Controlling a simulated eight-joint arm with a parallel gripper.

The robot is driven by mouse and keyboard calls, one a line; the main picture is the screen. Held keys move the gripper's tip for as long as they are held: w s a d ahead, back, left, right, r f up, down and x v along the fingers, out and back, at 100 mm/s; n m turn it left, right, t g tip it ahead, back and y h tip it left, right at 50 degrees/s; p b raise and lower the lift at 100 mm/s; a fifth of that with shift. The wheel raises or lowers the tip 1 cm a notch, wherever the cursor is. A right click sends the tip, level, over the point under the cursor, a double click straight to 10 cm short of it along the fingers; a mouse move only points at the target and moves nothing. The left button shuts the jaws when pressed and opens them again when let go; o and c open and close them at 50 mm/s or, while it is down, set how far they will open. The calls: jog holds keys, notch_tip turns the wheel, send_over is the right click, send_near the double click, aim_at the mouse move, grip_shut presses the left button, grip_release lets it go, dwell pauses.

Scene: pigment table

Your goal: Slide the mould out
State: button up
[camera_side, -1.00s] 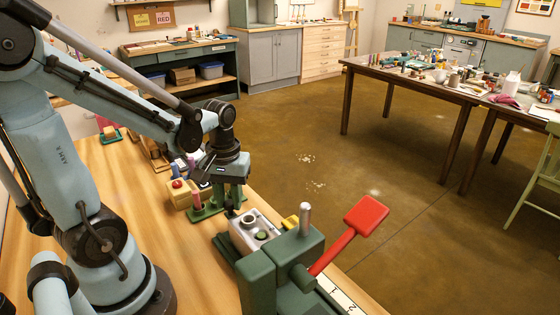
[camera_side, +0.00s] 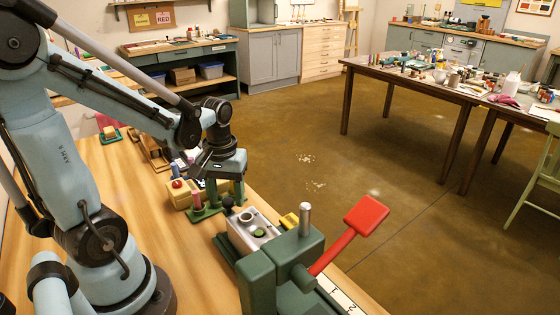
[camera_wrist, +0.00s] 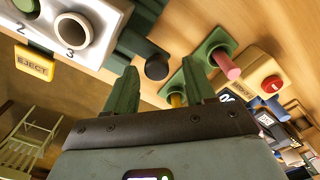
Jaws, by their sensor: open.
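The mould (camera_side: 252,232) is a silver block with round holes, seated at the green press (camera_side: 290,262) with the red lever (camera_side: 367,215). In the wrist view the mould (camera_wrist: 92,12) shows at top left, with the numbers 2 and 3 beside its holes. A black knob (camera_wrist: 157,66) sticks out at the end of the mould's side. My gripper (camera_wrist: 159,75) is open and empty, its green fingers on either side of the knob in that picture; contact cannot be told. In the side view my gripper (camera_side: 225,190) is just beyond the mould's far end.
A yellow EJECT tab (camera_wrist: 33,62) is beside the mould. A green stand with coloured pegs (camera_side: 205,210) and a tan box with a red button (camera_side: 180,192) stand close to my gripper.

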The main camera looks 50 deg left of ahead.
notch_tip(320, 180, up, 12)
dwell(0.7)
jog(key=shift+d+f, duration=0.1)
jog(key=w+d+f+m+t, duration=0.1)
jog(key=d+m+t, duration=0.1)
jog(key=d, duration=0.1)
jog(key=w+d+f+m+t, duration=0.1)
jog(key=d+m+t, duration=0.1)
jog(key=d+m, duration=0.1)
jog(key=w+d+f+m+t, duration=0.1)
jog(key=d+m+t, duration=0.1)
jog(key=d+m, duration=0.1)
jog(key=shift+w+f, duration=0.1)
jog(key=shift+f, duration=0.3)
jog(key=shift+w+d+m+t, duration=0.15)
jog(key=shift+d+m+t, duration=0.35)
jog(key=shift+t, duration=0.1)
dwell(0.4)
